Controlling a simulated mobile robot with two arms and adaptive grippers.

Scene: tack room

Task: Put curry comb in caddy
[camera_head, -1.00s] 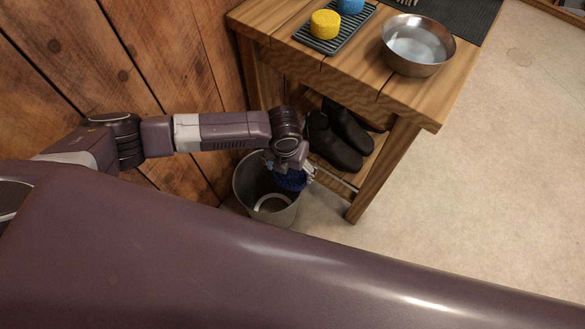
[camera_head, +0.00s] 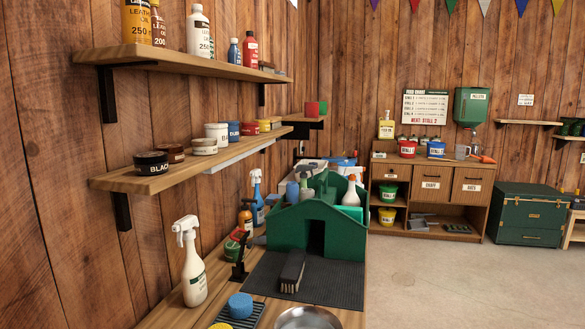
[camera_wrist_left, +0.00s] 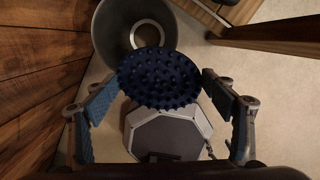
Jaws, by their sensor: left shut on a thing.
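The curry comb is a dark blue oval with rubber studs (camera_wrist_left: 158,70), seen in the left wrist view. My left gripper (camera_wrist_left: 163,84) is shut on it, one finger on either side, with the metal bin below and beyond. The caddy is a green, house-shaped carrier with a dark opening in front (camera_head: 288,228), standing on the wooden bench in the head view. Bottles and a sponge stick out of its top. Neither gripper shows in the head view.
The metal bin (camera_wrist_left: 103,38) stands beside the wooden wall, with a bench leg (camera_wrist_left: 270,35) to the right. On the bench, a dark brush (camera_head: 292,270) lies on a black mat before the caddy.

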